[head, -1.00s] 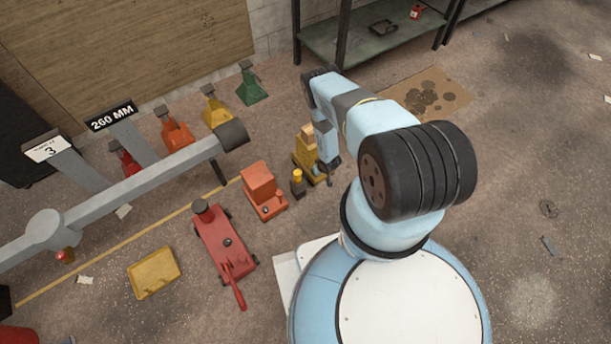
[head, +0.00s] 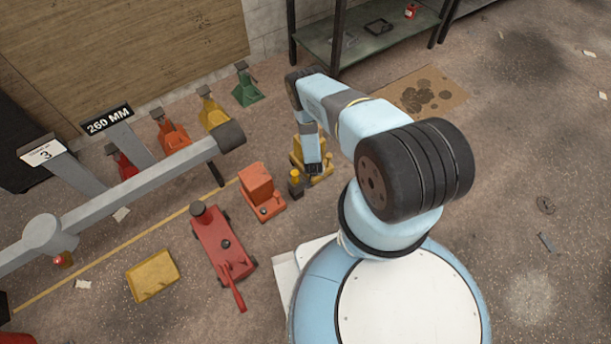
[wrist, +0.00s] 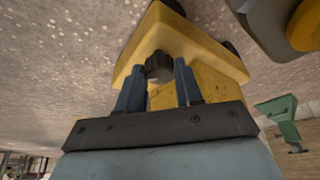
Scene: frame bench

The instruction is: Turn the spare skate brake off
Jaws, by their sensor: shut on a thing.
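The yellow skate (head: 325,170) stands on the floor, partly hidden by my arm in the head view. It also shows in the wrist view (wrist: 205,58), where a dark round knob (wrist: 158,67) sticks out of it. My gripper (wrist: 158,80) has its two blue fingers on either side of this knob, shut on it. In the head view my gripper (head: 313,168) points down over the skate. The fingertips and the knob's marking cannot be made out there.
An orange skate (head: 259,190) and a red trolley jack (head: 221,243) are farther left. A grey beam (head: 130,190) and several coloured stands lie beyond. The floor at right is mostly clear.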

